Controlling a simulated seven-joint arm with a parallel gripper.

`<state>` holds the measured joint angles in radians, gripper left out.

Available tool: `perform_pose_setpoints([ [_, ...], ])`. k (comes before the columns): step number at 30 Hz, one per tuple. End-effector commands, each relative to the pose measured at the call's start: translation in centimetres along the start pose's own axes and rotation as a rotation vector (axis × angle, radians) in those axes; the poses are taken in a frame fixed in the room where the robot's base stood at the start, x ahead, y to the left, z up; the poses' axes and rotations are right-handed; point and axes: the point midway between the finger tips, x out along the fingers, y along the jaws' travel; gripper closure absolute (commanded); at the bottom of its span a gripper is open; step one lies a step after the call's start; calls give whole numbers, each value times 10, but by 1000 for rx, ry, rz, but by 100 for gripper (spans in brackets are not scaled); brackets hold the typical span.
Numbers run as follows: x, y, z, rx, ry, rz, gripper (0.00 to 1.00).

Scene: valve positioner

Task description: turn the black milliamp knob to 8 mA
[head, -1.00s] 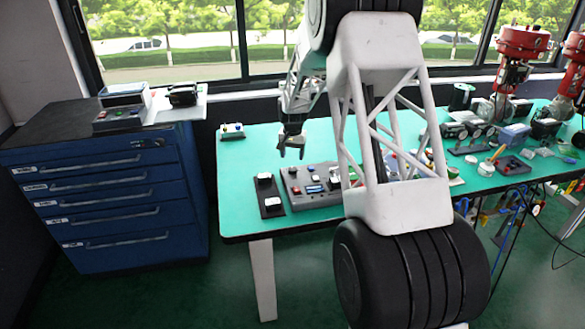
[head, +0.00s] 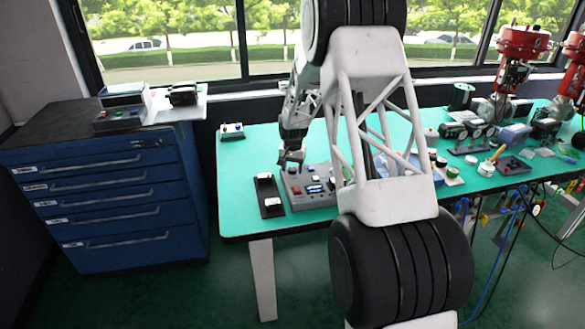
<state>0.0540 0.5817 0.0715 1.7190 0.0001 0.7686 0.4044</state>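The grey control box (head: 322,201) lies on the green table, with a small lit blue display (head: 314,188) and a red button on its face. My gripper (head: 291,163) points down at the back left corner of the box, low over it. Its fingers are small and dark here, and I cannot tell how far apart they are or whether they touch anything. I cannot make out the black milliamp knob; it may be hidden by the gripper. The display reading is too small to read. My arm covers the right part of the box.
A dark plate with white-topped parts (head: 268,195) lies just left of the box. A small device (head: 231,131) stands at the table's back left. Tools and gauges crowd the table to the right. A blue drawer cabinet (head: 105,200) stands at left. The table's left part is mostly clear.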

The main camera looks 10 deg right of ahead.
Motion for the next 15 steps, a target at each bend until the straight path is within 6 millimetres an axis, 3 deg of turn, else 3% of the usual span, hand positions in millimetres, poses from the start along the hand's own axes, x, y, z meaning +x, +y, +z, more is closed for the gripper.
perform_pose_setpoints([
  [1, 0, 0, 0, 0, 0, 0, 51],
  [8, 0, 0, 0, 0, 0, 0, 86],
  [15, 0, 0, 0, -15, 0, 0, 86],
])
